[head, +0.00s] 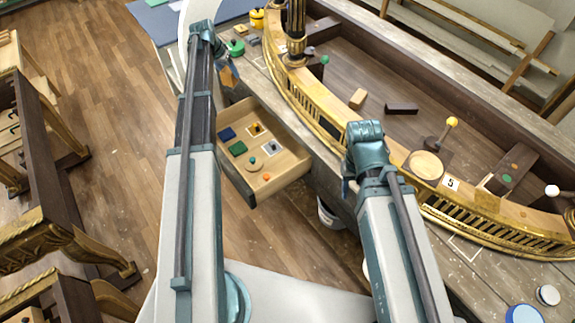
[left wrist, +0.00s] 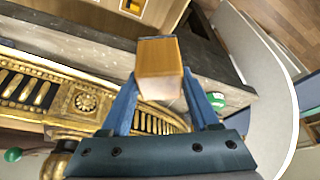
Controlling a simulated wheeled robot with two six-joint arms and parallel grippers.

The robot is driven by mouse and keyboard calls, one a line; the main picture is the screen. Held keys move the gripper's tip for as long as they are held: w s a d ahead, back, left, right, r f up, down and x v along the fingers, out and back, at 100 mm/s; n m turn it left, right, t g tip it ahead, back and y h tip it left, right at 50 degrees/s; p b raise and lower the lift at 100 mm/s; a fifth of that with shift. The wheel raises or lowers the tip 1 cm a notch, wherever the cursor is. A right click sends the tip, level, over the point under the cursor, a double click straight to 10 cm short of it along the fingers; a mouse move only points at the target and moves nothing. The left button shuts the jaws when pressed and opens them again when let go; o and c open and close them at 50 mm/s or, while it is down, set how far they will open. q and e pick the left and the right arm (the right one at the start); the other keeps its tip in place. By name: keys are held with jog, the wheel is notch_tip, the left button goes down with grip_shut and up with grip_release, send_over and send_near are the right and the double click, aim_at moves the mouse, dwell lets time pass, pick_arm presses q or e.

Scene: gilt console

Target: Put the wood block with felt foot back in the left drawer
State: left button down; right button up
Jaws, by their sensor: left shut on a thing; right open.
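The wood block (left wrist: 158,58) is brown with a paler end face. It is gripped between the two blue fingers of my left gripper (left wrist: 160,95) in the left wrist view. In the head view the block (head: 229,77) shows as a small brown piece beside the left arm's end, above the back corner of the drawer. The left drawer (head: 289,178) is pulled open and holds several small pieces, with bare floor between them. I cannot make out the felt foot for certain. My right gripper (head: 349,184) is open, pointing down by the console's front edge, mostly hidden by its wrist.
The gilt curved gallery (head: 310,105) runs along the console top behind the drawer. A green-topped piece (head: 235,47) stands near the left arm. Gilt furniture (head: 50,240) stands at the left.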

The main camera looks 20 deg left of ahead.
pick_arm(q)
jog(key=s+d+m+h, duration=0.15)
jog(key=s+d, duration=0.25)
jog(key=d, duration=0.5)
jog(key=s+d+r+m+p, duration=0.1)
jog(key=s+d+m, duration=0.2)
jog(key=s+d, duration=0.35)
jog(key=s+d+m+h, duration=0.1)
jog(key=s+d+m, duration=0.15)
jog(key=d, duration=0.85)
notch_tip(320, 180, down, 24)
jog(key=n+g+b, duration=0.1)
jog(key=b, duration=2.3)
jog(key=shift+a+r, duration=0.2)
jog(key=shift+a, duration=0.05)
notch_tip(320, 180, down, 4)
jog(key=b, duration=0.4)
jog(key=shift+f, duration=0.1)
jog(key=shift+f, duration=0.2)
jog(key=shift+c, duration=0.6)
grip_release()
jog(key=shift+r, duration=0.1)
jog(key=shift+r, duration=0.1)
